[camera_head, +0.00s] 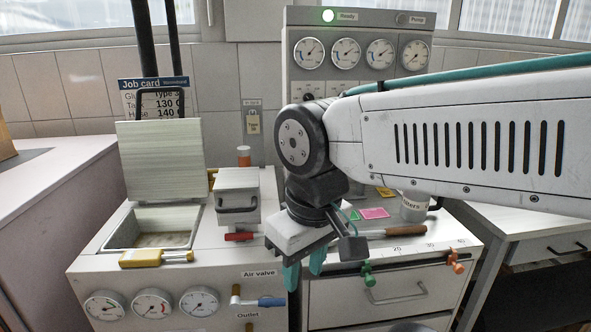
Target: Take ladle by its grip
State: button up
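A tool with a brown grip (405,231) lies on the right bench top, its grip pointing right. A thin pale shaft runs left from the grip, and its far end is hidden behind my gripper, so I cannot confirm that it is the ladle. My gripper (304,274) hangs to the left of the brown grip, pointing down in front of the bench. Its two teal fingers are apart with nothing seen between them. It does not touch the grip.
An open-lidded bath (150,226) stands left, with a yellow-handled tool (156,257) at its front. A small lidded box (237,196) is beside it.

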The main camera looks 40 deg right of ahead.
aim_at(419, 229)
jog(key=z, duration=0.4)
jog(key=k, duration=0.25)
jog(key=z, duration=0.7)
jog(key=i, duration=0.35)
jog(key=k, duration=0.5)
jog(key=u, duration=1.2)
jog(key=i, duration=0.7)
jog(key=z, duration=0.75)
